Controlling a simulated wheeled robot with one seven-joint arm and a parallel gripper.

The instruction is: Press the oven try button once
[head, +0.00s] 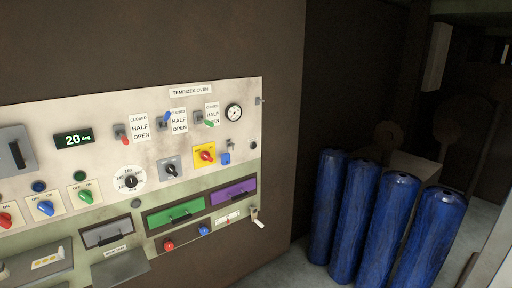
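I cannot read any label that says "try". Small round buttons on it include a blue one (39,186), a green one (79,176), a grey one (136,204), a red one (168,245) and another blue one (204,230). The red and lower blue ones sit under the green drawer (175,214). Which is the try button I cannot tell. My gripper is not in view.
The panel also has a "20 deg" display (73,139), a gauge (234,112), several levers and knobs, a purple drawer (234,192) and a white-handled crank (257,217). Several tall blue cylinders (358,215) stand right of it. Grey floor shows between.

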